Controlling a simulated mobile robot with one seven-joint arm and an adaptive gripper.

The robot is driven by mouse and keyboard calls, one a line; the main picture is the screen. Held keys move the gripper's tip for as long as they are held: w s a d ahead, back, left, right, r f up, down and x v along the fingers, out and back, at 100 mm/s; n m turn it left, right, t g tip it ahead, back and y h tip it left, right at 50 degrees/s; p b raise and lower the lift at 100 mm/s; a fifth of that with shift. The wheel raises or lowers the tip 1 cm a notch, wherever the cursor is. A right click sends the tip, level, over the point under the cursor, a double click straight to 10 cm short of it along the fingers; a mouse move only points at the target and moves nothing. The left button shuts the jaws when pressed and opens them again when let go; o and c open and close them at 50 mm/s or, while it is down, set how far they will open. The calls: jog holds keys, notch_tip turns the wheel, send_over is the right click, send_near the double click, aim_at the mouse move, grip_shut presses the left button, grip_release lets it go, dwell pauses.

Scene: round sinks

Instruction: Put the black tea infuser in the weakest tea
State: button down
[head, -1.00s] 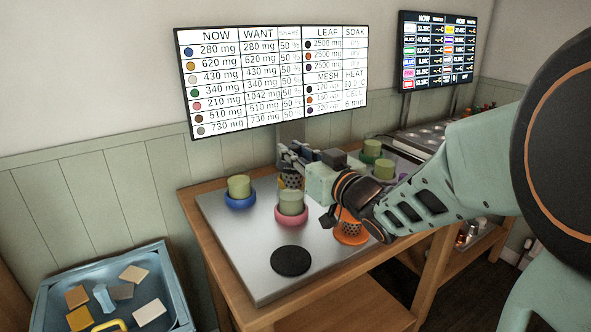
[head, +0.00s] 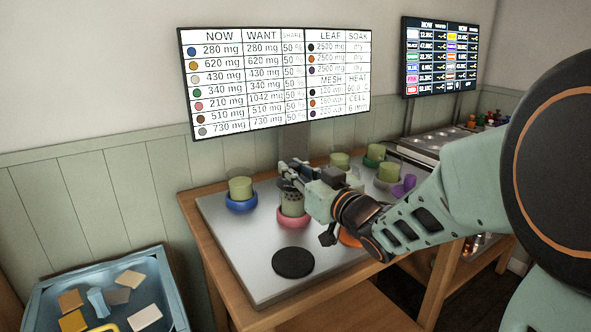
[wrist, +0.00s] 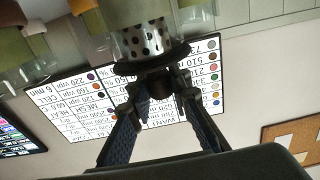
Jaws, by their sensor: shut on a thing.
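My gripper (wrist: 160,95) is shut on the black tea infuser (wrist: 150,42), a dotted metal mesh body with a black collar. In the head view, my gripper (head: 294,174) is at the top of the green cup on a pink base (head: 293,221), and the infuser overlaps the cup's rim. The wall board (head: 275,85) lists pink at 210 mg, the lowest NOW figure. The round black stand (head: 293,262) is empty.
A green cup on a blue base (head: 241,206) stands left of the pink one. An orange infuser stand (head: 349,239) is mostly hidden by my arm, and a purple infuser (head: 404,186) is beyond. A blue tub (head: 40,300) holds several blocks at lower left.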

jog(key=shift+f, duration=0.2)
jog(key=c, duration=1.8)
grip_release()
jog(key=shift+r, duration=0.1)
